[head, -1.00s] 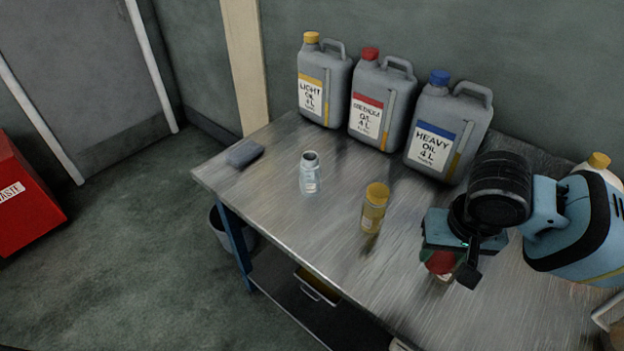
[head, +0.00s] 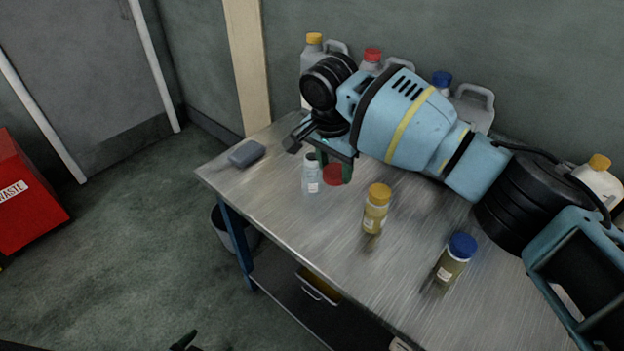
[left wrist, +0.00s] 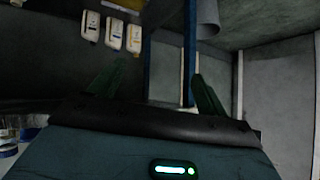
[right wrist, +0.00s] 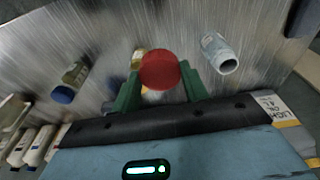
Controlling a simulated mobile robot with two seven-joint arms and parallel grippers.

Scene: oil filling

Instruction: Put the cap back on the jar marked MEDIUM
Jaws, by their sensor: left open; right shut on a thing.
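The open, uncapped clear jar (head: 311,178) stands upright on the metal table; it also shows in the right wrist view (right wrist: 219,54). Its label is too small to read in these frames. A red cap (head: 332,174) is held by my right gripper (head: 325,165), which is shut on it. In the right wrist view the red cap (right wrist: 160,69) sits between the green fingers, apart from the open jar. My left gripper (left wrist: 155,92) is open and empty, away from the jars.
A yellow-capped jar (head: 376,208) and a blue-capped jar (head: 455,260) stand nearer the front right. Several oil cans, one with a yellow cap (head: 313,40), line the back, partly hidden by my right arm. A grey block (head: 246,153) lies at the left corner.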

